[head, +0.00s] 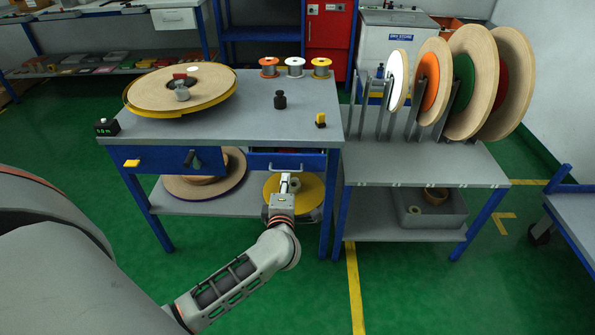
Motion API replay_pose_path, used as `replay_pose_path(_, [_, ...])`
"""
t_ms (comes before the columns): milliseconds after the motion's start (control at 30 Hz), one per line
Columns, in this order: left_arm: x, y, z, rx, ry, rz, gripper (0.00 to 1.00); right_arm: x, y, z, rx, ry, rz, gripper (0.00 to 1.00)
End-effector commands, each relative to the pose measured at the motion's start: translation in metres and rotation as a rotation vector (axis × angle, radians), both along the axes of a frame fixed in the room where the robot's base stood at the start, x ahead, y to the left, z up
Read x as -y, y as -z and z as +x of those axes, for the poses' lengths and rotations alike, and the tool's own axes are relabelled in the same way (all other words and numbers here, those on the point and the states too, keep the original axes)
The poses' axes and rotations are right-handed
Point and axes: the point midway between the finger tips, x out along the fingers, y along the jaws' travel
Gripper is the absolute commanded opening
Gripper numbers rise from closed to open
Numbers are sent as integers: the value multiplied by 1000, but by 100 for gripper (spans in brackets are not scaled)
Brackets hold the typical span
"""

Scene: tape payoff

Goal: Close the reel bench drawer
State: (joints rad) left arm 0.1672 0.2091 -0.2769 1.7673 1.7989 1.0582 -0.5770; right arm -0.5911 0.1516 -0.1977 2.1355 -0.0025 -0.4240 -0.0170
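The reel bench (230,122) has a grey top and blue fronts below its edge. On the right is a blue drawer (260,161) with a pale bar handle (309,168). A thin strip shows above its front, so it seems to stand slightly out; how far I cannot tell. My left gripper (290,178) points at this drawer from the front, just below and at the handle. Its fingers look close together, but whether they are shut or touch the handle is unclear. My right gripper is not in view.
A large tape reel (150,92), small spools (295,67) and a black weight (280,99) sit on the bench top. Reels (205,183) lie on the shelf below. A reel rack stands on a side table (420,168) at right. Green floor in front is clear.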

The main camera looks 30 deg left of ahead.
Motion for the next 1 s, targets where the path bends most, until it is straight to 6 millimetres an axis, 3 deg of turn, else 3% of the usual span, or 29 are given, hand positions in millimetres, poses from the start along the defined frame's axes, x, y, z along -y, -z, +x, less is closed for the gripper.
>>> replay_pose_path(300, [-16, 14, 27, -8, -1, -19, 13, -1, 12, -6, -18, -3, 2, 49])
replay_pose_path(600, [-35, 21, 58, -8, -1, -19, 13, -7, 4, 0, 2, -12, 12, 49])
replay_pose_path(967, [-38, 19, 65, -4, 0, -20, 13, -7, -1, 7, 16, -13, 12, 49])
replay_pose_path(1000, [-38, 19, 65, -4, 0, -20, 8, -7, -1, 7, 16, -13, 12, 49])
